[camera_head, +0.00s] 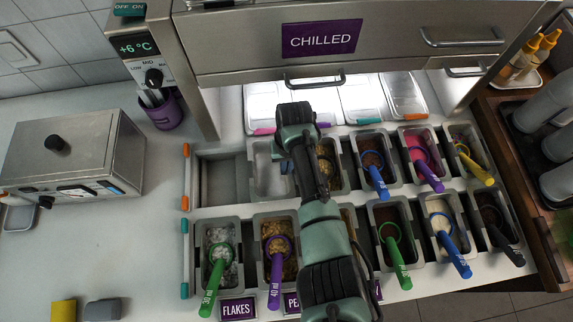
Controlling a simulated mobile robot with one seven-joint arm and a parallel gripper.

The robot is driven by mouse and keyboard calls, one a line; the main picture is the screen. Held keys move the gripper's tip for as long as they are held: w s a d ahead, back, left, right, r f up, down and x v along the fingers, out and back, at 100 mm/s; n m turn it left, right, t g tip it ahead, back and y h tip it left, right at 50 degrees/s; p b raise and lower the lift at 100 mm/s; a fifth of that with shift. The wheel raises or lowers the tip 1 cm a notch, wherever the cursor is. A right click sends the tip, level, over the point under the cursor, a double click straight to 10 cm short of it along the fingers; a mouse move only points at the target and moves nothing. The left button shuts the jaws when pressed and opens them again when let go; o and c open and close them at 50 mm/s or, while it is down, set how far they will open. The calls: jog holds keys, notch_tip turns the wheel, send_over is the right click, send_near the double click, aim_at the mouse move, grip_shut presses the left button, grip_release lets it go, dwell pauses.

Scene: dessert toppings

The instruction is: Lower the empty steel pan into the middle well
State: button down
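A pale, empty steel pan (265,178) shows in the back row of the topping rail, left of my arm. It is at the second position from the left, and its right side is hidden by my arm. I cannot tell whether it is seated or held above its opening. An open, empty well (222,182) lies to the left of the pan. The middle of the rail is partly covered by my arm.
Filled pans with coloured scoops surround the area, including one with a blue handle (376,180) and one with a purple handle (277,275). A steel drawer unit (385,45) overhangs the back. A steel warmer (75,155) stands left; the left counter is mostly clear.

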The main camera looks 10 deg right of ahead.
jog(key=shift+f, duration=0.15)
jog(key=shift+f+b, duration=0.35)
jog(key=shift+b, duration=0.05)
jog(key=shift+f, duration=0.25)
dwell(0.9)
jog(key=c, duration=0.6)
grip_release()
jog(key=shift+r, duration=0.1)
notch_tip(320, 180, up, 8)
jog(key=p, duration=0.7)
jog(key=shift+p, duration=0.35)
